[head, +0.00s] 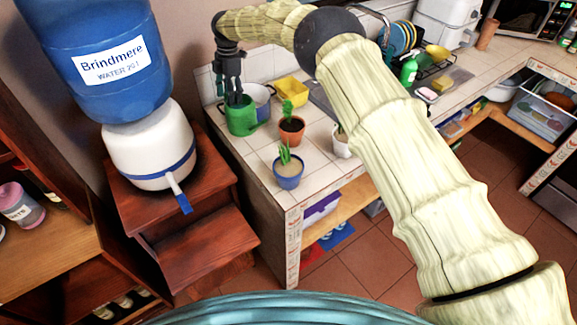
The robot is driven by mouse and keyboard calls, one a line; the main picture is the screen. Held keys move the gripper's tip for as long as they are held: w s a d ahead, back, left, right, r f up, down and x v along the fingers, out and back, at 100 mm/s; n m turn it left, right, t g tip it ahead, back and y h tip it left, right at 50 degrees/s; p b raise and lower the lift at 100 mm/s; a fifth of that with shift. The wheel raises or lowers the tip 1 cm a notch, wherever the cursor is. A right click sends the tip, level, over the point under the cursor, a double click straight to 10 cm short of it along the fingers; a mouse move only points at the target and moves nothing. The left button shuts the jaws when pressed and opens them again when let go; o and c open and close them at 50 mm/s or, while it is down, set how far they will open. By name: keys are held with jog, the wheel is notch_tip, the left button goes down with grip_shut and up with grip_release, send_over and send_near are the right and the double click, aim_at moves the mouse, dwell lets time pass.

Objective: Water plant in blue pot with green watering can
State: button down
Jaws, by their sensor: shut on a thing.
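The green watering can (242,120) stands near the left end of the tiled counter, by the wall. My gripper (237,100) reaches down from above and is shut on the can's upper part; the exact grip is small and partly hidden. The blue pot (289,175) with a small green plant (286,155) stands at the counter's front left corner, nearer than the can and to its right. I cannot tell whether the can touches the counter.
A terracotta pot (292,131) with a cactus stands between can and sink. A white pot (341,146) is partly behind my arm. A yellow container (292,91) and a pale pot with blue rim (262,97) stand behind. A water dispenser (148,140) stands left.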

jog(key=shift+d, duration=0.15)
jog(key=shift+s+d+f+t+y+p, duration=0.4)
jog(key=shift+s+d+f, duration=0.1)
jog(key=shift+f, duration=0.15)
notch_tip(320, 180, up, 8)
jog(key=s+d+t+y+p, duration=0.2)
jog(key=s, duration=0.1)
jog(key=shift+d+p, duration=0.15)
jog(key=shift+p, duration=0.2)
jog(key=shift+d+r+t, duration=0.15)
jog(key=shift+r+t, duration=0.15)
jog(key=shift+r, duration=0.05)
dwell(0.8)
